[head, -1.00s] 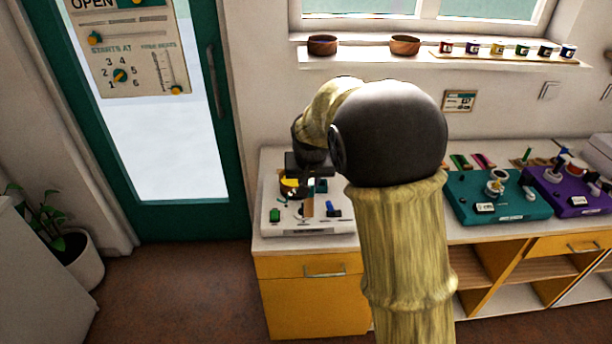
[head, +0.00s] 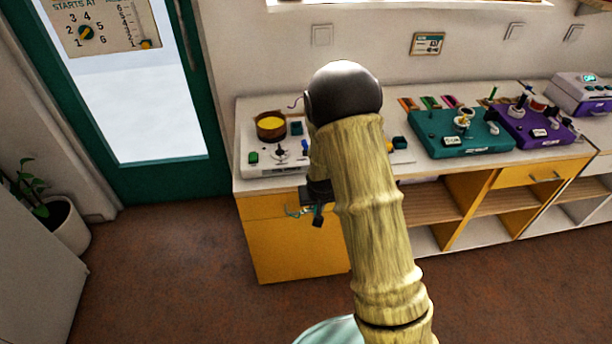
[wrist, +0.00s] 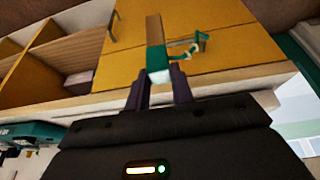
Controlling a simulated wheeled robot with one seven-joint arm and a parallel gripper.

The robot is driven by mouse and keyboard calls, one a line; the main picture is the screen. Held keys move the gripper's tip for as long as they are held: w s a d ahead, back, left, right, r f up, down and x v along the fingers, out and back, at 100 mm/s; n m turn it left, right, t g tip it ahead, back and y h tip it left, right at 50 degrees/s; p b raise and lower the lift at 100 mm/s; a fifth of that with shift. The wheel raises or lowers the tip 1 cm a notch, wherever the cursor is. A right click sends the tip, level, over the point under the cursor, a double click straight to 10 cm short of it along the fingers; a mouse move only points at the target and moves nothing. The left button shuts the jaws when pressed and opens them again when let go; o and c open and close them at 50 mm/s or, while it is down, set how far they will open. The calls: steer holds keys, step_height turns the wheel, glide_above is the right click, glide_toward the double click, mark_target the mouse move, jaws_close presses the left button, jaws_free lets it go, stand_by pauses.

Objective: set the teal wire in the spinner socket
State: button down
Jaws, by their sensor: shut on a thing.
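My gripper (head: 318,212) hangs in front of the yellow drawer, below the counter edge. In the wrist view its two dark fingers (wrist: 158,82) are shut on a small teal piece with a pale lower edge, which looks like part of the teal wire (wrist: 158,66). A thin pale and teal loop shows just right of it; I cannot tell whether it belongs to the wire or is the drawer handle. The white board (head: 262,171) lies on the counter behind, with a round yellow-topped bowl, a dial and small coloured blocks. My arm hides its right part. I cannot make out the spinner socket.
A teal board (head: 440,150) and a purple board (head: 530,138) stand to the right on the counter. The yellow drawer (head: 290,250) and open shelves (head: 425,205) are below. The brown floor (head: 170,270) in front is free.

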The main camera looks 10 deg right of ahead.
steer(key=s+d+f+b, duration=0.1)
steer(key=s+d+f, duration=0.2)
steer(key=s+f, duration=0.4)
step_height(320, 180, down, 4)
steer(key=shift+r, duration=0.15)
